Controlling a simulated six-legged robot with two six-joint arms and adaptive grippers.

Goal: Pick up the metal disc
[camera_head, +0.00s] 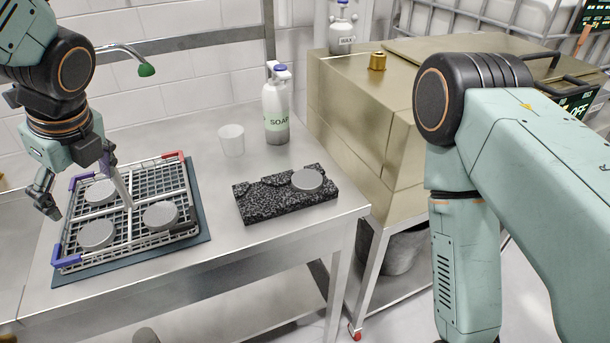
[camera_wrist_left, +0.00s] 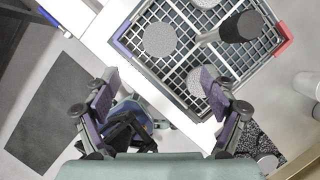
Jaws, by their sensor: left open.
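In the head view, three round grey metal discs lie in a wire rack (camera_head: 68,262): a back one (camera_head: 100,192), a front-left one (camera_head: 96,235) and a right one (camera_head: 160,215). A fourth grey disc (camera_head: 308,180) rests on a black speckled block (camera_head: 262,208). My left gripper (camera_head: 80,182) is open and empty, above the rack's left side. In the left wrist view, its spread fingers (camera_wrist_left: 168,98) straddle the rack's edge, with one disc (camera_wrist_left: 160,38) beyond them. My right arm shows at right, but its gripper is out of view.
A pale post (camera_head: 120,186) stands up from the rack near my left gripper. A white cup (camera_head: 232,140) and a soap bottle (camera_head: 277,110) stand behind the block. A tap with a green tip (camera_head: 146,70) reaches over the bench. The bench front is clear.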

